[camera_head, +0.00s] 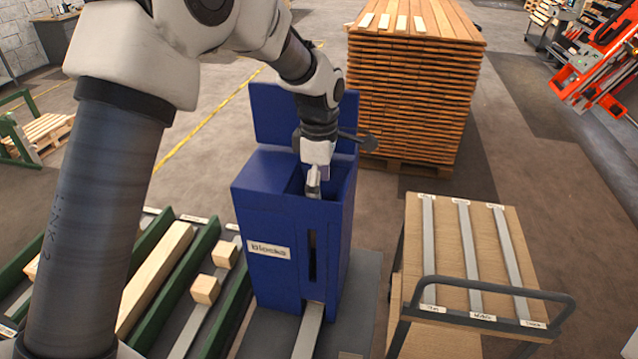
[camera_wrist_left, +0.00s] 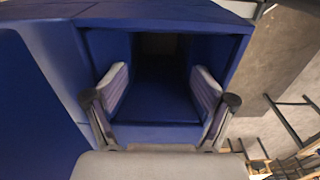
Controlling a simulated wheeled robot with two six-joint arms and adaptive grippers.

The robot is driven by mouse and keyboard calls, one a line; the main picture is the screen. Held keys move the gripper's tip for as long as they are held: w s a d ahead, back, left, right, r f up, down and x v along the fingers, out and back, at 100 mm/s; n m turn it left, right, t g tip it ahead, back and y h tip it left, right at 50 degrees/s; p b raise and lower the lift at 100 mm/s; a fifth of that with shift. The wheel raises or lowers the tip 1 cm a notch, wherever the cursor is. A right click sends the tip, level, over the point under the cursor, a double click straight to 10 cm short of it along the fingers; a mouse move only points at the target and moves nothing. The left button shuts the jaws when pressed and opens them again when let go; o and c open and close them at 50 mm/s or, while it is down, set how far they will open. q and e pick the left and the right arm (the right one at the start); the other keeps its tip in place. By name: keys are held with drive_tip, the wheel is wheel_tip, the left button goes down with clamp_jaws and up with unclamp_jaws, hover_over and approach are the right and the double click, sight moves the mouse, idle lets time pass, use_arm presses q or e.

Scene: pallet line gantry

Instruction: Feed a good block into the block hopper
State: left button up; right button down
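The blue block hopper (camera_head: 280,225) stands in the middle of the head view, with a "blocks" label on its front and a tall slot beside it. My left gripper (camera_head: 314,188) points down into its open top. In the left wrist view the gripper (camera_wrist_left: 160,92) is open, its two fingers apart with nothing between them. The hopper's blue walls (camera_wrist_left: 155,134) lie around and below the fingers; its inside is dark and I cannot tell whether a block lies there. Two wooden blocks (camera_head: 224,254) (camera_head: 205,289) sit in a green-railed lane left of the hopper. My right gripper is not in view.
A long wooden beam (camera_head: 155,277) lies in the neighbouring green-railed lane. A trolley (camera_head: 490,245) with a wooden top, metal strips and dark handle stands right of the hopper. A tall plank stack (camera_head: 410,105) stands behind. Bare floor separates them.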

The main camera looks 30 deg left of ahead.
use_arm(q)
drive_tip(key=shift+r, duration=0.1)
wheel_tip(320, 180, up, 12)
idle(0.5)
idle(0.9)
